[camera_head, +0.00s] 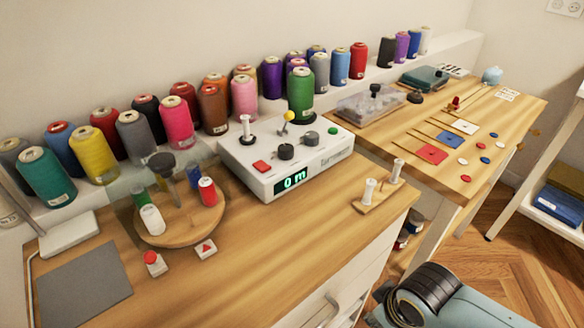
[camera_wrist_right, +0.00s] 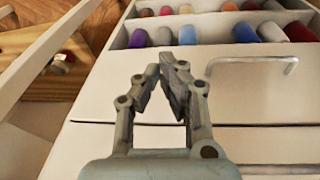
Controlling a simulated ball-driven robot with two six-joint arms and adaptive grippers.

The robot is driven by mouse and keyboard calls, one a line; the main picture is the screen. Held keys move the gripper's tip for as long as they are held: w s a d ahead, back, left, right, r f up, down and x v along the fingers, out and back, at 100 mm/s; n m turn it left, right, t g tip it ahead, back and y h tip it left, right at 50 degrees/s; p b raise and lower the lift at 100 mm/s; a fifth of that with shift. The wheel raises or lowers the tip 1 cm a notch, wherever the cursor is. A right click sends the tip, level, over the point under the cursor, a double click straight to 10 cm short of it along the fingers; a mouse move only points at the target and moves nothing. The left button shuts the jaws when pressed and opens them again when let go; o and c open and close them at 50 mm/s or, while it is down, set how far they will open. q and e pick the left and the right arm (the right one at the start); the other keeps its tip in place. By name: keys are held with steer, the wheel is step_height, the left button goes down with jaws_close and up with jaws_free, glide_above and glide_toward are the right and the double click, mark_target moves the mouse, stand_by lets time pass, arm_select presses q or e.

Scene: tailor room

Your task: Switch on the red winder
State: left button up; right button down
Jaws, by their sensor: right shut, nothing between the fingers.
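A white winder box (camera_head: 290,165) stands on the near wooden table, with a red rocker switch (camera_head: 262,166), dark knobs, a green button (camera_head: 333,131), a yellow-topped lever (camera_head: 288,117) and a green display reading "0 m" (camera_head: 291,180). Left of it is a round wooden turntable (camera_head: 180,238) with a red spool (camera_head: 207,190) and other spools. In front lie a small block with a red button (camera_head: 154,262) and a tile with a red triangle (camera_head: 205,248). My right gripper (camera_wrist_right: 170,62) is shut and empty, in front of white drawers. My left gripper is not in view.
Thread cones line the shelf behind the table. A grey mat (camera_head: 85,285) lies at left, and a wooden stand with white spools (camera_head: 380,190) at the right edge. The table's front middle is clear. An open drawer of spools (camera_wrist_right: 215,30) shows in the wrist view.

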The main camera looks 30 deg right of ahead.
steer(key=w+a+r+t, duration=0.1)
steer(key=w+r, duration=0.1)
steer(key=r, duration=0.8)
steer(key=w+a+r+t, duration=0.1)
steer(key=w+a+r, duration=0.15)
steer(key=r, duration=0.75)
steer(key=w+a+r+n+t+y+p, duration=0.1)
steer(key=w+a+r+t+y, duration=0.2)
steer(key=w+r+t, duration=0.6)
steer(key=w+r, duration=0.4)
steer(key=shift+w, duration=0.25)
glide_above(262, 166)
steer(key=s+d, duration=0.1)
steer(key=s, duration=0.1)
steer(key=f, duration=0.3)
steer(key=shift+w+f, duration=0.2)
steer(key=shift+f, duration=0.05)
steer(key=f, duration=0.3)
steer(key=shift+s+f+b, duration=0.2)
steer(key=shift+b, duration=0.2)
steer(key=shift+f, duration=0.35)
steer(key=shift+s+f, duration=0.1)
